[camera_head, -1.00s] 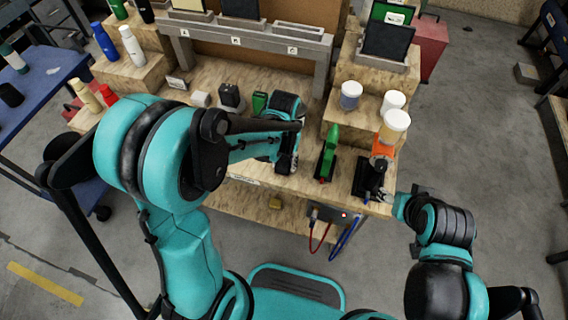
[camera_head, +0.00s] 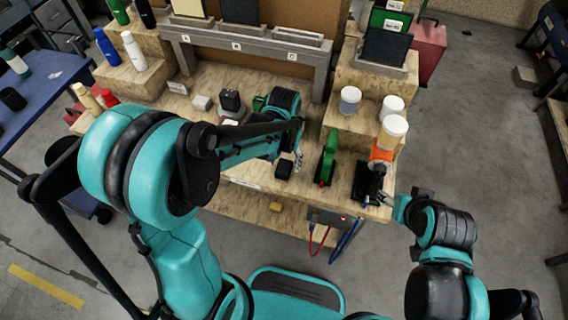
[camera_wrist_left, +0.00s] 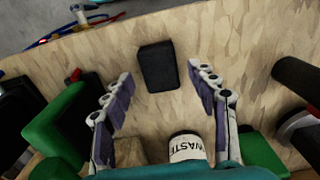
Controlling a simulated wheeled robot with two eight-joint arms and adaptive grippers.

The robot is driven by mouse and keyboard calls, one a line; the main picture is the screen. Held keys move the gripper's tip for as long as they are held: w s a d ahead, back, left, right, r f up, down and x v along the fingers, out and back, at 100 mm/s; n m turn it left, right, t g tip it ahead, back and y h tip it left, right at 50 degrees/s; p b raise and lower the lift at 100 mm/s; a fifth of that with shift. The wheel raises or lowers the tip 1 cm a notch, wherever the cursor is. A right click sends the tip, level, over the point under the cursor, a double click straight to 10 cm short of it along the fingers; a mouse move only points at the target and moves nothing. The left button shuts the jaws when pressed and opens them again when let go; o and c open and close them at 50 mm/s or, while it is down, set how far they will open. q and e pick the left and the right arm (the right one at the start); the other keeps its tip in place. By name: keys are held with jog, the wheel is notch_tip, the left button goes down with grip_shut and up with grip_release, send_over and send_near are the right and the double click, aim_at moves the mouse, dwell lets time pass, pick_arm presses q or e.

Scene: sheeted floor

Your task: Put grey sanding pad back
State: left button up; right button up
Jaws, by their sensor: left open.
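A small dark grey block (camera_head: 284,169), which looks like the sanding pad, lies on the wooden bench. In the left wrist view the block (camera_wrist_left: 157,66) lies flat, just beyond and between the spread fingertips. My left gripper (camera_head: 298,160) is open and empty, close beside the block in the head view. It also shows in the left wrist view (camera_wrist_left: 160,78), with a clear gap between its fingers. My right gripper (camera_head: 386,199) is at the bench's right front; whether it is open is unclear. A grey rack (camera_head: 300,45) with labelled slots stands at the back.
A green tool (camera_head: 327,158) stands right of the block, with a black and orange tool (camera_head: 370,178) farther right. White-lidded jars (camera_head: 392,128) stand on a wooden step. A container marked WASTE (camera_wrist_left: 187,147) is near the left gripper. Bare bench lies around the block.

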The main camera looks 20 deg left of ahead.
aim_at(284, 166)
pick_arm(q)
notch_tip(284, 166, up, 8)
jog(key=r+p, duration=0.1)
jog(key=p, duration=0.1)
jog(key=s+a+r+t, duration=0.4)
jog(key=s+t, duration=0.3)
jog(key=s, duration=0.3)
jog(key=shift+s+a+r, duration=0.2)
jog(key=shift+a+r, duration=0.15)
jog(key=shift+r, duration=0.55)
jog(key=shift+f, duration=0.1)
jog(key=shift+f+b, duration=0.6)
jog(key=shift+f, duration=0.2)
